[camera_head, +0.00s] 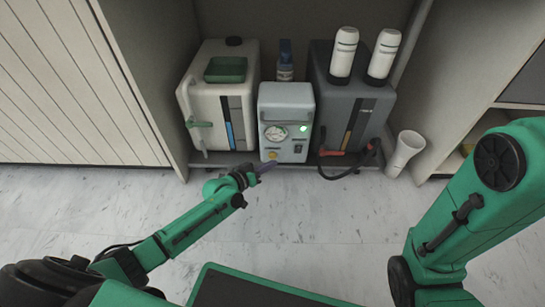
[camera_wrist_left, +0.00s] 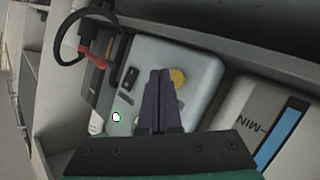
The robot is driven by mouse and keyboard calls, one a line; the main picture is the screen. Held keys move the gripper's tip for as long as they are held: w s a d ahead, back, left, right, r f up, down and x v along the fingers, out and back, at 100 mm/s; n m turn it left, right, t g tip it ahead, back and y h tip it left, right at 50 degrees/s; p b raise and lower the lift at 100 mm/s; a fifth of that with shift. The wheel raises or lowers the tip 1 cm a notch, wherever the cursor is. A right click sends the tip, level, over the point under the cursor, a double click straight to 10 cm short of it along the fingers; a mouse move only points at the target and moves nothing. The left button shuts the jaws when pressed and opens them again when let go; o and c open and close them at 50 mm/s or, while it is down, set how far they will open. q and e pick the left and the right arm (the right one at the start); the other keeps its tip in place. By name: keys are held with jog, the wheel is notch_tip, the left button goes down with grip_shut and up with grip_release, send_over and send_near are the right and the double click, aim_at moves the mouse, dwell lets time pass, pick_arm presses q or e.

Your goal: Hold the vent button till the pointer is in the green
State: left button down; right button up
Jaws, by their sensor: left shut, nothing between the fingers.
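A pale blue-grey machine (camera_head: 287,97) stands at the back between two tanks. A round gauge (camera_head: 275,133) is on its front, with a green lit lamp (camera_head: 303,128) to the right; the pointer is too small to read. A round yellow button (camera_head: 271,155), apparently the vent button, is low on the front; it also shows in the left wrist view (camera_wrist_left: 179,78). My left gripper (camera_head: 263,167) is shut and empty. In the left wrist view its fingertips (camera_wrist_left: 160,72) are just beside the yellow button; I cannot tell whether they touch. The fingers hide the gauge there.
A white tank (camera_head: 215,95) with a green tray (camera_head: 226,69) stands left. A dark tank (camera_head: 345,105) with two white bottles (camera_head: 344,52) on top stands right. A red-handled black hose (camera_head: 350,155) and a white cup (camera_head: 404,153) are at the right. The floor in front is clear.

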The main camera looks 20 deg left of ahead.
pick_arm(q)
jog(key=shift+w, duration=0.1)
jog(key=shift+w+a+b, duration=0.1)
jog(key=shift+w+b, duration=0.2)
jog(key=shift+b, duration=0.05)
jog(key=shift+w+a+b, duration=0.1)
jog(key=shift+w+b, duration=0.3)
jog(key=shift+w, duration=0.1)
dwell(2.4)
jog(key=shift+s+d+p, duration=0.2)
jog(key=shift+s+p, duration=0.55)
jog(key=shift+s, duration=0.15)
